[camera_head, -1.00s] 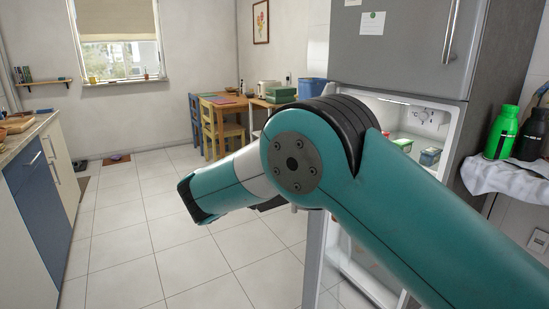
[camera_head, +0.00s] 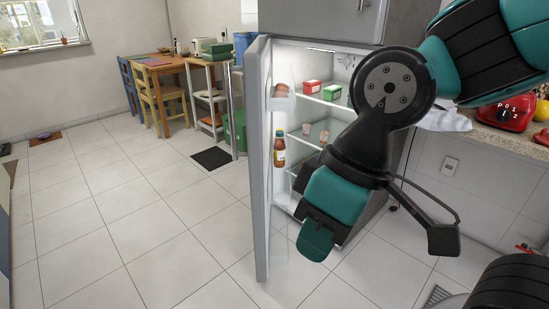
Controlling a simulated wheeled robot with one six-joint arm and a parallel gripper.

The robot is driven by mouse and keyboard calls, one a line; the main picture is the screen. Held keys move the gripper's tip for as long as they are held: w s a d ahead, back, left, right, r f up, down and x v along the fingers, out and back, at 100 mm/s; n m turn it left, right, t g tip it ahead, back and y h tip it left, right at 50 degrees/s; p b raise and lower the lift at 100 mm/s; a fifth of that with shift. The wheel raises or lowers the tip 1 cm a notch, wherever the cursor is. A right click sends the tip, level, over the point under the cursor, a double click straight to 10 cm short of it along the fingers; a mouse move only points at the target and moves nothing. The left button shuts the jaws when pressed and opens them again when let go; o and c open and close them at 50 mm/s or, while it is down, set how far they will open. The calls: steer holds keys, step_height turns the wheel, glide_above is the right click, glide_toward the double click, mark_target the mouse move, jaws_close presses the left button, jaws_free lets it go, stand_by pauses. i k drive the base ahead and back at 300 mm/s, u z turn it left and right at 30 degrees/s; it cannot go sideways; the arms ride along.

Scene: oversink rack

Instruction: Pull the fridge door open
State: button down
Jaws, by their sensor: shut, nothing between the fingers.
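The grey fridge (camera_head: 325,20) stands behind my arm, its lower compartment uncovered. Its lower door (camera_head: 258,165) stands well open on the left, with its inner side and shelves towards the compartment. My gripper (camera_head: 318,241), at the end of the black and teal arm, points down in front of the open compartment, right of the door. It is shut and empty, and appears apart from the door. My arm hides the right part of the compartment. The upper door is shut, with its handle (camera_head: 362,4) at the top edge.
A sauce bottle (camera_head: 280,150) stands in the door shelf. Red (camera_head: 312,86) and green (camera_head: 332,92) boxes stand on a fridge shelf. The counter with a red appliance (camera_head: 505,110) is right. A wooden table (camera_head: 150,64) and chairs stand back left.

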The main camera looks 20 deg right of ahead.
mark_target(259, 102)
steer(key=k, duration=1.05)
steer(key=z, duration=0.8)
steer(key=i, duration=1.35)
steer(key=u, duration=0.75)
steer(key=i, duration=0.95)
steer(key=u, duration=0.2)
